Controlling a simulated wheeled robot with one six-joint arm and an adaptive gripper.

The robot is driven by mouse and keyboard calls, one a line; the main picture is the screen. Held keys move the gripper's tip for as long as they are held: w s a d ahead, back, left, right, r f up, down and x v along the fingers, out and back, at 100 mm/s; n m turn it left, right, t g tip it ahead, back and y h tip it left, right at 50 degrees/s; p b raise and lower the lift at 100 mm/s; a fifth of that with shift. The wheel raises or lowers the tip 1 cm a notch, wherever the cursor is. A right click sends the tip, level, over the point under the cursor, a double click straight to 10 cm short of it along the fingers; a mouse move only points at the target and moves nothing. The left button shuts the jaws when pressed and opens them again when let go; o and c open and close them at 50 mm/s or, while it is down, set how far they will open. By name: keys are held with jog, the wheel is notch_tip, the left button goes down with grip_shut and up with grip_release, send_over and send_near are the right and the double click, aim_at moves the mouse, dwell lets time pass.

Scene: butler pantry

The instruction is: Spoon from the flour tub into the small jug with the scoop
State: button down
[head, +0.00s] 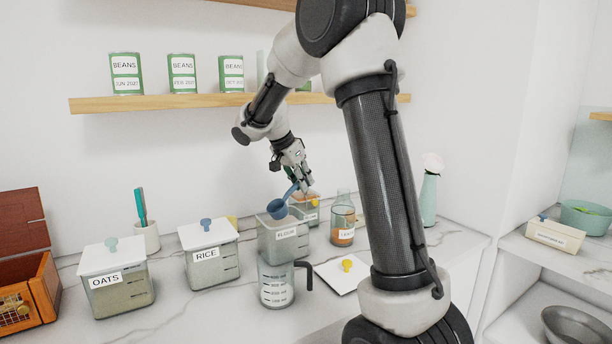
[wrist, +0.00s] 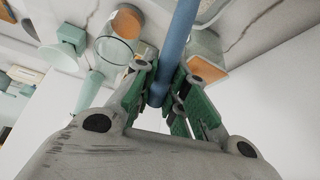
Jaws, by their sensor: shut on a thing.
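My gripper (head: 300,184) is shut on the handle of the blue scoop (head: 277,209). The scoop's bowl hangs at the rim of the flour tub (head: 284,248); I cannot tell whether it is inside or just above it, or whether it holds flour. The tub is clear, labelled FLOUR and open on top. The small jug (head: 275,286), clear with measuring marks and a dark handle, stands in front of the tub; its contents are unclear. In the wrist view the blue handle (wrist: 183,35) runs up from between my green-padded fingers (wrist: 163,92).
A white lid with a yellow knob (head: 347,265) lies right of the jug. Lidded RICE (head: 209,258) and OATS (head: 118,282) tubs stand left. A glass bottle with orange contents (head: 343,222) and another tub (head: 306,211) stand behind. A shelf (head: 150,103) crosses the wall above.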

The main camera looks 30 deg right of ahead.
jog(key=shift+a+f, duration=0.3)
jog(key=shift+f, duration=0.1)
jog(key=f, duration=0.5)
jog(key=shift+s+a+f, duration=0.35)
jog(key=shift+s+a, duration=0.05)
jog(key=r, duration=0.5)
jog(key=shift+w+d+r, duration=0.2)
jog(key=shift+w+r, duration=0.1)
jog(key=shift+r, duration=0.05)
jog(key=shift+w+d+r+y, duration=0.1)
jog(key=shift+d+r+y, duration=0.15)
jog(key=shift+d, duration=0.25)
jog(key=shift+w+d+r+y, duration=0.1)
jog(key=shift+d+y, duration=0.25)
jog(key=shift+d, duration=0.1)
jog(key=shift+w+d+r+g+y, duration=0.2)
jog(key=shift+d+r+y, duration=0.1)
jog(key=shift+d+y, duration=0.25)
jog(key=shift+w+d+r+g+y, duration=0.1)
jog(key=shift+d+r+g+y, duration=0.15)
jog(key=shift+d+y, duration=0.25)
jog(key=shift+s, duration=0.1)
